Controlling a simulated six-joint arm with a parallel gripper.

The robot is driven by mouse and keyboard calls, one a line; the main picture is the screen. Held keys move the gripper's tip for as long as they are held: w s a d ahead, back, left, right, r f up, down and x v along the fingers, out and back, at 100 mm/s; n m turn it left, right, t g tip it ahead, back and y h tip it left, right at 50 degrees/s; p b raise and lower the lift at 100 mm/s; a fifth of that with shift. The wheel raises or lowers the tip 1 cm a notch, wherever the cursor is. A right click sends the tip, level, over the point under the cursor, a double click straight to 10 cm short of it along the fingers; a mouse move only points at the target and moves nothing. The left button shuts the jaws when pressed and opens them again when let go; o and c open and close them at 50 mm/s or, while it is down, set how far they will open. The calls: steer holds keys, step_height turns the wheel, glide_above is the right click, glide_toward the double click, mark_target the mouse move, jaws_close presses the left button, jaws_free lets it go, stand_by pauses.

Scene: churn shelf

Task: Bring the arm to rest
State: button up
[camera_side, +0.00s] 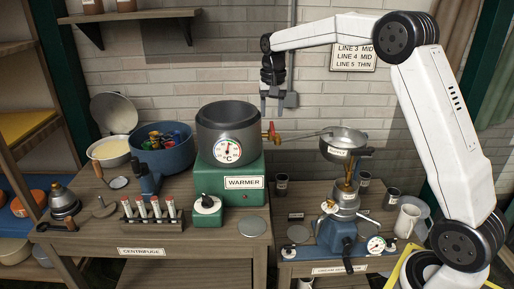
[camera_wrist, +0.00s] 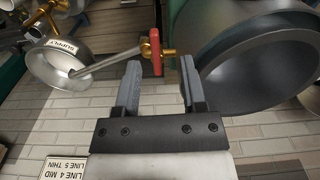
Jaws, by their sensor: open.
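My white arm (camera_side: 444,130) reaches in from the right and bends over to the left. My gripper (camera_side: 272,110) points down above the bench, close to the wall. Its two fingers are apart in the wrist view (camera_wrist: 160,66), with nothing held between them. A red valve handle (camera_side: 272,132) on a brass tap is just below the fingers in the side view. The handle (camera_wrist: 155,52) appears beyond the fingertips in the wrist view, apparently without contact. The dark warmer pot (camera_side: 228,125) is beside the gripper, to its left in the side view.
A thin spout runs from the tap to the supply funnel (camera_side: 343,140) over the blue centrifuge-like machine (camera_side: 338,234). The green warmer base (camera_side: 228,182) carries the pot. A tube rack (camera_side: 152,220), a blue bowl (camera_side: 165,160) and a white mug (camera_side: 407,221) crowd the benches.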

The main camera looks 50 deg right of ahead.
steer(key=s+a+f+n+t, duration=0.1)
steer(key=s+a+f+n, duration=0.3)
steer(key=s, duration=0.7)
steer(key=s+a+f+n+t, duration=0.1)
steer(key=s+a+f+n, duration=0.3)
steer(key=s+a+f, duration=0.5)
steer(key=s+f, duration=0.1)
steer(key=s, duration=0.2)
steer(key=shift+s+f, duration=0.15)
